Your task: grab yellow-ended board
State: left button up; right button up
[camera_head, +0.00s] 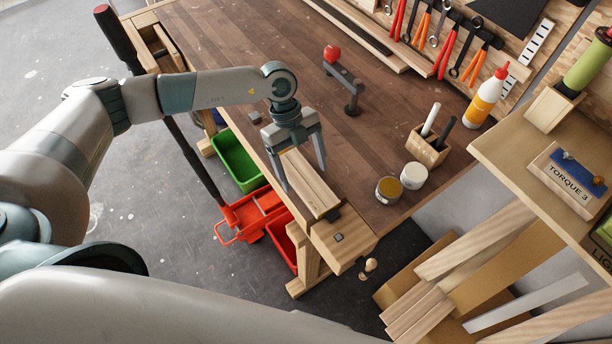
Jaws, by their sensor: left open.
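My left gripper (304,177) is open, pointing down over the front edge of the workbench. A pale wooden board (318,196) lies below it along the bench edge, one end near a dark metal clamp part. The fingers appear on either side of this board; I cannot tell whether they touch it. No clearly yellow end shows on it, and its far end is partly hidden by the gripper. Several other boards (480,238) lean in a box at the lower right; no clearly yellow end shows there either. My right gripper is out of view.
On the workbench (240,50) stand two small jars (389,189), a wooden pen holder (427,150), a glue bottle (487,97) and a dark clamp with a red knob (332,53). A green bin (238,163) and red bins sit below the edge. A shelf (520,125) is at right.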

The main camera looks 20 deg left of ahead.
aim_at(305, 179)
pick_arm(q)
jog(key=shift+s+d+f, duration=0.15)
jog(key=shift+f, duration=0.45)
jog(key=c, duration=1.2)
jog(key=shift+r, duration=0.1)
jog(key=shift+r+b, duration=0.35)
jog(key=shift+r, duration=0.1)
jog(key=r, duration=0.1)
jog(key=r+b, duration=0.1)
jog(key=r, duration=0.1)
jog(key=shift+s+d+r+b, duration=0.1)
jog(key=shift+s+d+b, duration=0.15)
jog(key=shift+b, duration=0.15)
jog(key=s+d+r+b, duration=0.3)
jog(key=s+d+r, duration=0.2)
jog(key=s, duration=0.4)
jog(key=shift+s+r+b, duration=0.35)
jog(key=shift+r+b, duration=0.05)
jog(key=shift+r, duration=0.5)
